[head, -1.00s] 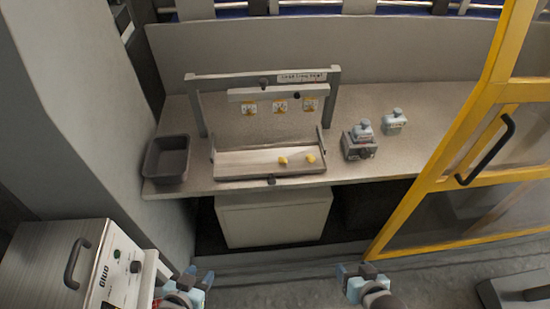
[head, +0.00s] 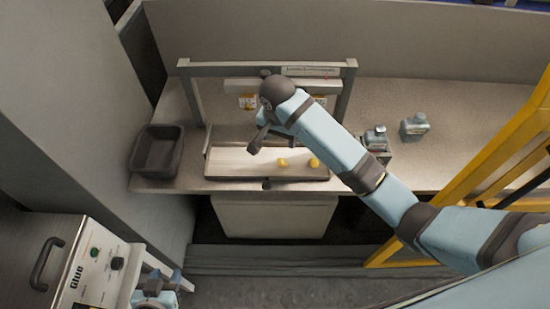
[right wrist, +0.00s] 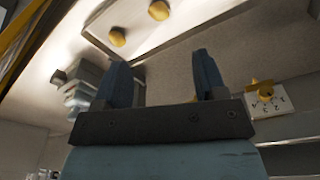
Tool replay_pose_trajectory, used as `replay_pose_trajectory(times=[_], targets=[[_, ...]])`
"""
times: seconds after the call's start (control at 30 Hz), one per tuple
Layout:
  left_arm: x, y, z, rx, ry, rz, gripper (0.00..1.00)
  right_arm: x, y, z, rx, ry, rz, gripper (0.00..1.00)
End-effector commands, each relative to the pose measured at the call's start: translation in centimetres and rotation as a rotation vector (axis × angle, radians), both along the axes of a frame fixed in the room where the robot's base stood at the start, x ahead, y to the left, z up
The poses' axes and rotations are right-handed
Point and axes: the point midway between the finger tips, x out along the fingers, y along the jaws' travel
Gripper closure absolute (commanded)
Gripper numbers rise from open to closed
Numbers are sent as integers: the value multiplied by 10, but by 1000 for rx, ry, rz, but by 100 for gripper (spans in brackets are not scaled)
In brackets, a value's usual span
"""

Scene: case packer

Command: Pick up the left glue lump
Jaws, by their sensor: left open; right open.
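Two small yellow glue lumps lie on the pale tray (head: 228,162). The left glue lump (head: 282,162) is near the tray's middle, and the right lump (head: 314,162) is nearer its right end. Both show at the top of the right wrist view, where the left lump appears to be the upper one (right wrist: 158,10). My right arm reaches over the tray from the right. My right gripper (right wrist: 162,63) is open and empty, apart from both lumps; its fingers are not clear in the head view. My left gripper (head: 164,281) is open at the lower left, far from the tray.
A grey frame (head: 192,95) stands around the back of the tray, with sample cards (head: 247,101) partly hidden by my arm. A dark empty bin (head: 158,150) is at the left. Blue-grey containers (head: 415,126) stand at the right. A yellow-framed door (head: 480,170) is close to my right arm.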

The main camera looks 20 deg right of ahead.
Motion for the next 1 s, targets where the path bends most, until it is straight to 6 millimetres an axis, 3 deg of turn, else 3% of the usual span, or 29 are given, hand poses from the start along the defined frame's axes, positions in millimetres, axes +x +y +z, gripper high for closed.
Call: replay_pose_trajectory(times=[0.33, 0.63, 0.83, 1.0], targets=[[-6, 0, 4, 0, 10, 3, 57, 5, -6, -63, -2, 4, -1, 35], [-5, 0, 10, -3, 7, 7, 57, 8, -9, -88, 0, 1, 0, 35], [0, 1, 16, -13, 8, 24, 57, 12, -13, -118, 0, 2, 0, 35], [4, -2, 15, -27, 9, 37, 57, 13, -13, -131, 1, 1, 1, 35]])
